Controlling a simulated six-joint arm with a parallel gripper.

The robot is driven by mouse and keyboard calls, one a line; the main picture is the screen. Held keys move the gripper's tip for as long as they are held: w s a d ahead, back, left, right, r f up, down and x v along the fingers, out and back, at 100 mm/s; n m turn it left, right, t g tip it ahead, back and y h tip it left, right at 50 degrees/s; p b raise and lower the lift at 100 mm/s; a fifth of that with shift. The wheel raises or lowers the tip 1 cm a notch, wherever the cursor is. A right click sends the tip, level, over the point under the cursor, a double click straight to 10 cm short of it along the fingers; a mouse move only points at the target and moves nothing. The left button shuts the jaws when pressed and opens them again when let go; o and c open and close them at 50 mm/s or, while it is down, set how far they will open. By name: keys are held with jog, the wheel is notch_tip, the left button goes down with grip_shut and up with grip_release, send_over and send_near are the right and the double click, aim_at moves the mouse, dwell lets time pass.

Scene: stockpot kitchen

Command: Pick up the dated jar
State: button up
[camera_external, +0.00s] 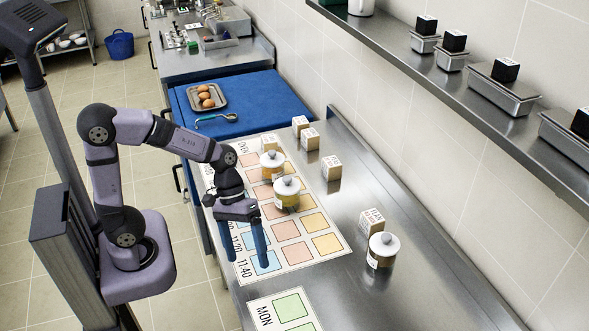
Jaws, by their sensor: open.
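Three lidded jars stand upright on the steel counter. One jar (382,252) is at the right, off the printed chart, with a pale label on its side. A yellowish jar (287,195) and another jar (271,167) stand on the chart. The label writing is too small to read, so I cannot tell which jar is the dated one. My gripper (248,262) points down over the chart's near left part, its blue fingers apart and empty. It is left of and nearer than the two chart jars, and well left of the right jar.
The chart (325,255) has coloured squares; a second card (281,303) lies nearer. A lettered block (371,221) stands close behind the right jar. More blocks (331,168) stand farther back. A blue surface (270,103) holds a tray (222,92) of eggs. A shelf (460,92) overhangs at right.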

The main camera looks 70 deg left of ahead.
jog(key=w+d+n+h+b, duration=0.1)
jog(key=w+d+n, duration=0.1)
jog(key=w, duration=0.1)
jog(key=w+d+n+t+h+b, duration=0.1)
jog(key=w+d+n+h, duration=0.1)
jog(key=w, duration=0.1)
jog(key=w+d+n+t+h+b, duration=0.1)
jog(key=w+d+n+b, duration=0.1)
jog(key=w, duration=0.1)
jog(key=shift+w+d+f, duration=0.25)
jog(key=shift+w+d, duration=0.05)
jog(key=shift+d, duration=0.1)
jog(key=w+d+n+t+h+b, duration=0.1)
jog(key=w+n+t+h+b, duration=0.25)
jog(key=w, duration=0.35)
jog(key=n+t+b, duration=0.4)
jog(key=n+t, duration=0.3)
jog(key=n, duration=0.4)
send_near(381, 251)
jog(key=w+r, duration=0.3)
jog(key=w, duration=0.1)
jog(key=f, duration=0.6)
jog(key=shift+a+f+p, duration=0.2)
jog(key=shift+p, duration=0.2)
jog(key=shift+p+x, duration=0.65)
jog(key=shift+x, duration=2.8)
jog(key=shift+w, duration=0.1)
jog(key=shift+p+x, duration=0.75)
jog(key=shift+x, duration=1.75)
jog(key=shift+f, duration=0.1)
